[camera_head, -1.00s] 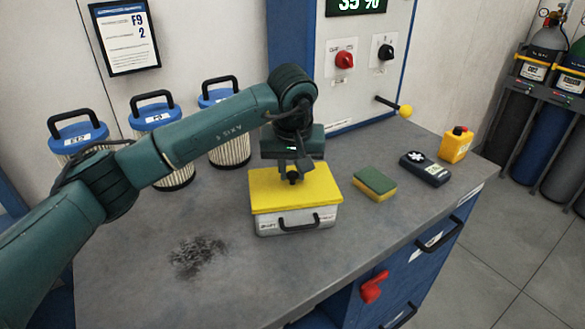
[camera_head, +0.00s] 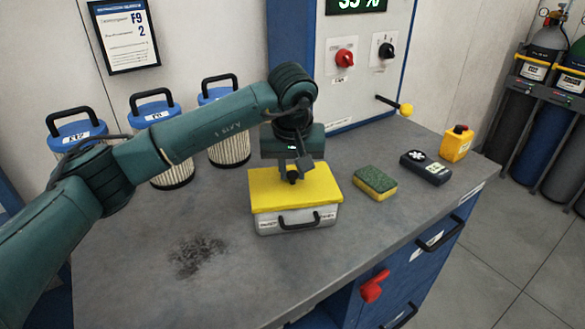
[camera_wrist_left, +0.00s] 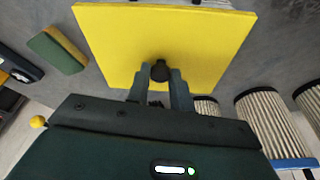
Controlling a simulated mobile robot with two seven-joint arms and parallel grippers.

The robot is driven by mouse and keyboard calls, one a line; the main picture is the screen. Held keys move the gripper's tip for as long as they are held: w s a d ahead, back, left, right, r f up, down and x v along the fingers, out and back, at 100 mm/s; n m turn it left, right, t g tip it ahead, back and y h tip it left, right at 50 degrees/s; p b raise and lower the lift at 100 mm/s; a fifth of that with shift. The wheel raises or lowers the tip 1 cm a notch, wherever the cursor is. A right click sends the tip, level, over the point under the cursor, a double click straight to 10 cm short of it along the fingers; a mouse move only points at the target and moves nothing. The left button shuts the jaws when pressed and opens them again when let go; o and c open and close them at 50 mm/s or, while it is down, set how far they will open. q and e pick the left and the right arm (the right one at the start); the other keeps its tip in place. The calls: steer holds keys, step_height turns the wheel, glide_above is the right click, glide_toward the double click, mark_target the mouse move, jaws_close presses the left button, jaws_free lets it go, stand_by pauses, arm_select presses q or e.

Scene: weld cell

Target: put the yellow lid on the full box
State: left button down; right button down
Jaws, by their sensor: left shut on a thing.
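The yellow lid (camera_head: 320,188) lies flat on top of the metal box (camera_head: 268,222), which stands on the bench with its black handle facing the front. The lid covers the box top, so what is inside is hidden. My left gripper (camera_head: 293,177) points down over the middle of the lid and is shut on its dark knob. In the left wrist view the lid (camera_wrist_left: 200,45) fills the upper middle, with the left gripper's fingers (camera_wrist_left: 160,80) on either side of the knob (camera_wrist_left: 160,69). My right gripper is not in view.
A green and yellow sponge (camera_head: 375,183), a dark handheld meter (camera_head: 425,168) and a yellow bottle (camera_head: 456,144) stand right of the box. Several filter cartridges (camera_head: 230,148) line the back left. A dark smudge (camera_head: 197,256) marks the otherwise clear front-left bench.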

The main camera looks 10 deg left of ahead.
arm_select(q)
steer(key=c, duration=0.7)
jaws_free()
steer(key=shift+r, duration=0.15)
steer(key=shift+r+p, duration=1.3)
steer(key=shift+r, duration=0.75)
steer(key=shift+r+p, duration=0.8)
steer(key=shift+r, duration=0.55)
jaws_close()
